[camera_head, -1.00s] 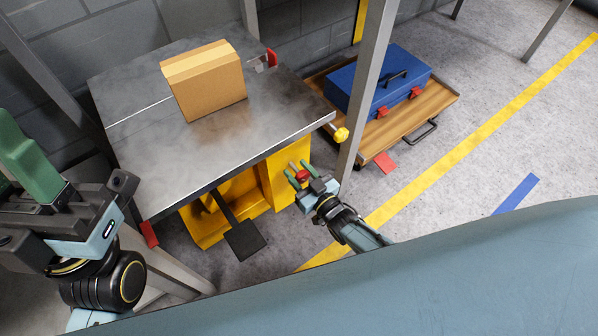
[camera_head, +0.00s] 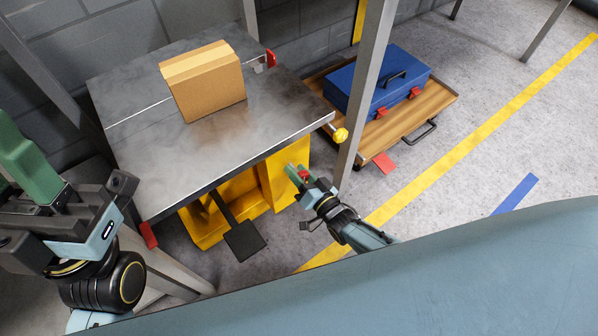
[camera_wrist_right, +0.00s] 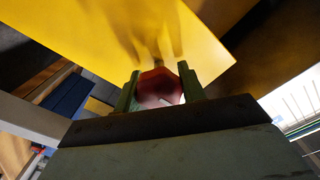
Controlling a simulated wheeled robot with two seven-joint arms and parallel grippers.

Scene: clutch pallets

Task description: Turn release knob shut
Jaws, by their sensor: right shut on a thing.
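The release knob (camera_wrist_right: 158,88) is red and sits on a short stem at the yellow lift base (camera_head: 289,170), under the right front of the metal table. In the head view only a little red of the knob (camera_head: 304,175) shows between the fingers. My right gripper (camera_wrist_right: 160,87) is shut on the knob, with one green finger on each side; it also shows in the head view (camera_head: 299,174). My left gripper (camera_head: 32,170) is at the left edge, away from the knob, with its fingertips partly out of frame, so its opening is unclear.
A cardboard box (camera_head: 204,80) stands on the metal table top (camera_head: 250,145). A black pedal (camera_head: 244,240) sticks out below it. A grey post (camera_head: 362,90) and a yellow ball handle (camera_head: 341,135) are close to my right arm. A blue toolbox (camera_head: 360,85) lies on a wooden pallet (camera_head: 440,97).

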